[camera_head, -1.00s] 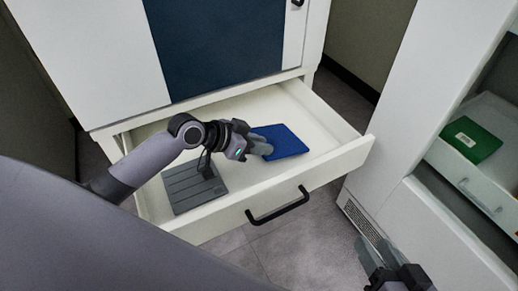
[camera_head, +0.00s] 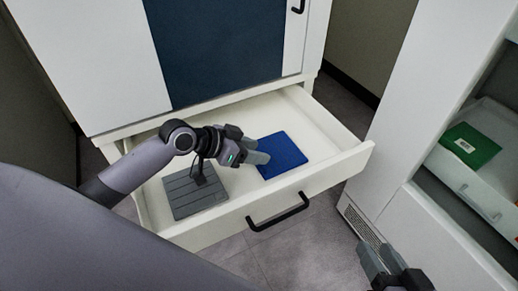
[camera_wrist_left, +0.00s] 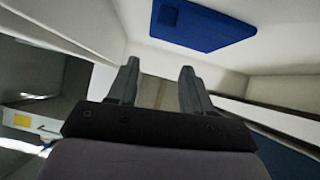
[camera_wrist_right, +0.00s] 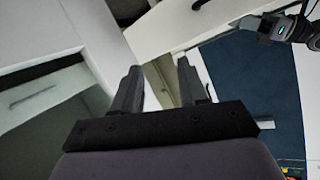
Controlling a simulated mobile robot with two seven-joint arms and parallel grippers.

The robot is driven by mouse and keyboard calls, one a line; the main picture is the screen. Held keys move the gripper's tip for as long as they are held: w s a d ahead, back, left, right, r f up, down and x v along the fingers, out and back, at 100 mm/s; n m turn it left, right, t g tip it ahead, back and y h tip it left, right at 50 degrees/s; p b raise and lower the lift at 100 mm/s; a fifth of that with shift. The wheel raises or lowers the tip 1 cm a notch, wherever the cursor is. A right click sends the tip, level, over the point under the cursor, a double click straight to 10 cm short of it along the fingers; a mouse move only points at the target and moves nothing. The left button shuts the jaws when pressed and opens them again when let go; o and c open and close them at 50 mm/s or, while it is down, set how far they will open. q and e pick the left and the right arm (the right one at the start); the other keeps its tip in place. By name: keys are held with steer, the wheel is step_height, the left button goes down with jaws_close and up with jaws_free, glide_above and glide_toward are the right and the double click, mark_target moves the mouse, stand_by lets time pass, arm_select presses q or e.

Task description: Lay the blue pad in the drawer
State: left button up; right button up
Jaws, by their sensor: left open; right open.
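The blue pad (camera_head: 283,155) lies flat on the floor of the open white drawer (camera_head: 330,165), right of its middle. It also shows in the left wrist view (camera_wrist_left: 203,26), ahead of the fingers and apart from them. My left gripper (camera_head: 262,152) is over the drawer, just left of the pad, open and empty; its two spread fingers show in the left wrist view (camera_wrist_left: 160,85). My right gripper (camera_head: 381,265) is low at the right, outside the drawer, open and empty; its fingers also show in the right wrist view (camera_wrist_right: 158,85).
A grey ribbed plate (camera_head: 195,190) lies in the drawer's left part. The drawer front has a black handle (camera_head: 278,212). At the right, a white cabinet (camera_head: 425,120) holds a green pad (camera_head: 470,146) in its own drawer. Grey floor shows in front.

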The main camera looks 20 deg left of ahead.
arm_select(q)
steer(key=p+v, duration=0.2)
steer(key=v, duration=0.8)
arm_select(e)
steer(key=d+h, duration=0.1)
steer(key=s+d, duration=0.1)
steer(key=shift+d+h, duration=0.3)
steer(key=shift+h, duration=0.1)
arm_select(q)
steer(key=shift+d, duration=0.1)
arm_select(e)
steer(key=shift+d, duration=0.1)
